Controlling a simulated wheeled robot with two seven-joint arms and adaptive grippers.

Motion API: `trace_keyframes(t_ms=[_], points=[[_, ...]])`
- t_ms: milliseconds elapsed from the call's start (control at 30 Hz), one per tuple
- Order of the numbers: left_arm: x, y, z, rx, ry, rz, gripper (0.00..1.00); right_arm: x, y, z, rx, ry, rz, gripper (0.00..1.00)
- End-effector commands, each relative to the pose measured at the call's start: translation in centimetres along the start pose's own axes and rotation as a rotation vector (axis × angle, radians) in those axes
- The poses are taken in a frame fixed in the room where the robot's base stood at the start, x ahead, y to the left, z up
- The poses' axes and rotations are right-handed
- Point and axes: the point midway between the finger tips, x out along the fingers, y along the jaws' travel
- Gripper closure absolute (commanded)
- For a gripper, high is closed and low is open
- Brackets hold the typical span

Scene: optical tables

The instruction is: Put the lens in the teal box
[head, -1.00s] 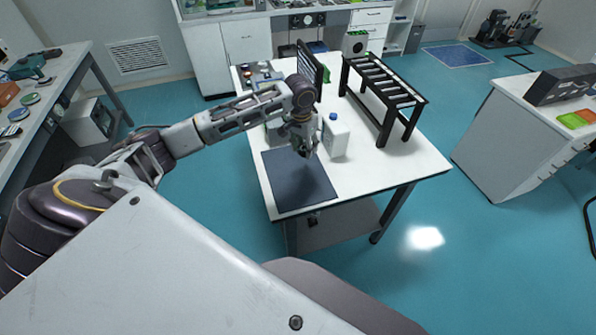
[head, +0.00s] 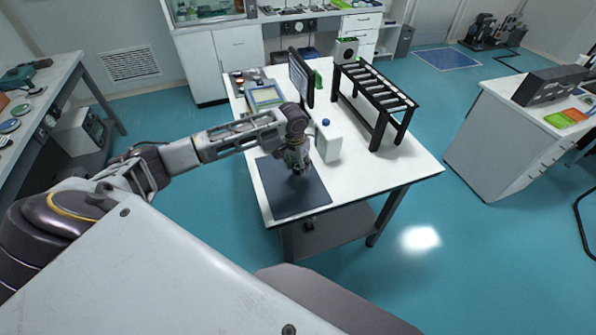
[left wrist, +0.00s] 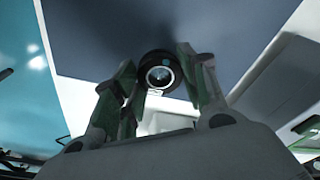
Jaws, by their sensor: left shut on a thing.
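The lens (left wrist: 159,74), a round glass in a black ring, sits between the fingertips of my left gripper (left wrist: 157,66) in the left wrist view. The gripper is shut on it. In the head view my left gripper (head: 299,172) is low over the dark mat (head: 293,200) at the table's near left; the lens is too small to make out there. Whether the lens touches the mat, I cannot tell. I cannot pick out a teal box in either view; my arm covers part of the table's left side. My right gripper is not in view.
A black roller rack (head: 376,92) stands at the right. The table's front right (head: 390,172) is clear.

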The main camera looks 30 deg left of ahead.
Motion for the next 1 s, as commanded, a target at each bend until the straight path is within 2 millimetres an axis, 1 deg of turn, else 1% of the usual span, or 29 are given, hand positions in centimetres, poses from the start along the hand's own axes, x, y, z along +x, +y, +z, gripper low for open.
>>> trace_keyframes(t_ms=[300, 367, 833, 867, 1000], points=[[3.0, 0.0, 0.4, 0.0, -0.002, -0.001, 0.84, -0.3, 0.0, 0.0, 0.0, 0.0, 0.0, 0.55], [3.4, 0.0, 0.5, 0.0, -0.002, -0.001, 0.84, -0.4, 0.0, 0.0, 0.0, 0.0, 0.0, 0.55], [3.8, 0.0, 0.5, 0.0, -0.001, 0.0, 0.84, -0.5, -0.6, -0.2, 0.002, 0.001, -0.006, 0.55], [3.7, 0.0, 0.5, 0.0, -0.001, 0.0, 0.53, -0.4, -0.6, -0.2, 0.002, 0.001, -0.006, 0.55], [3.7, 0.0, 0.5, 0.0, -0.001, 0.0, 0.36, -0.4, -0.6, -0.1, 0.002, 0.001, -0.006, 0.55]])
